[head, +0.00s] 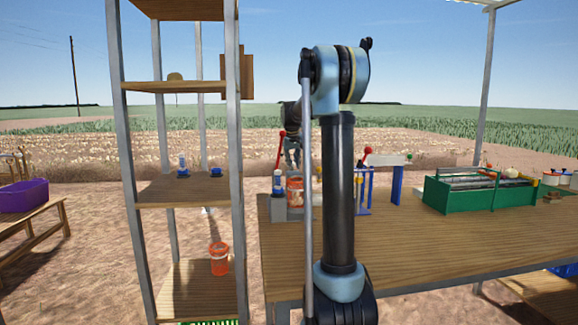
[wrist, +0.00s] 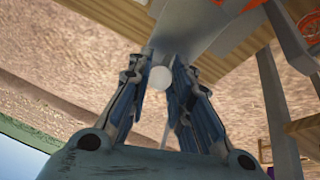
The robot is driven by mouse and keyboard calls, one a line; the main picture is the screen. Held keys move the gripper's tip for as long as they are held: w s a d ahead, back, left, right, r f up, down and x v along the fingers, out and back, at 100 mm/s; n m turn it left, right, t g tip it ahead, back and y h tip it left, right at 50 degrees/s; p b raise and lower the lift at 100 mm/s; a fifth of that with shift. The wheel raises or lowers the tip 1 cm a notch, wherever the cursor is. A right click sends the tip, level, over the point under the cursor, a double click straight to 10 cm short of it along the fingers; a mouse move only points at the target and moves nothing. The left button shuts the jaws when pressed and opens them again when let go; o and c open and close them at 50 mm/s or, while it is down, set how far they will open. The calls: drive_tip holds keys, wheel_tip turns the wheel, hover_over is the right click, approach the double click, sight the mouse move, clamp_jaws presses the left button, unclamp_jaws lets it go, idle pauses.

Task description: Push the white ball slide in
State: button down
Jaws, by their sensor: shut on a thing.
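The white ball (wrist: 160,77) sits between the two fingers of my gripper (wrist: 160,68) in the wrist view. My gripper is shut on it. A grey part (wrist: 190,32) lies just beyond the ball; I cannot tell exactly how the two join. In the head view my gripper (head: 291,155) is at the back left of the wooden table, above grey equipment (head: 278,209) with a red lever. The ball cannot be made out in the head view, and my arm covers part of that area.
The wooden table (head: 430,245) carries a green box (head: 475,194) at right and a blue-legged device with a red lever (head: 367,155). A shelf rack (head: 185,190) stands close on the left, with an orange bucket (head: 219,260) low down. The table's front middle is clear.

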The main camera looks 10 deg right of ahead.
sight(293, 172)
drive_tip(key=shift+s, duration=0.4)
drive_tip(key=c, duration=1.4)
unclamp_jaws()
drive_tip(key=shift+o, duration=0.2)
drive_tip(key=shift+r, duration=0.15)
drive_tip(key=shift+w+r, duration=0.1)
drive_tip(key=shift+r, duration=2.8)
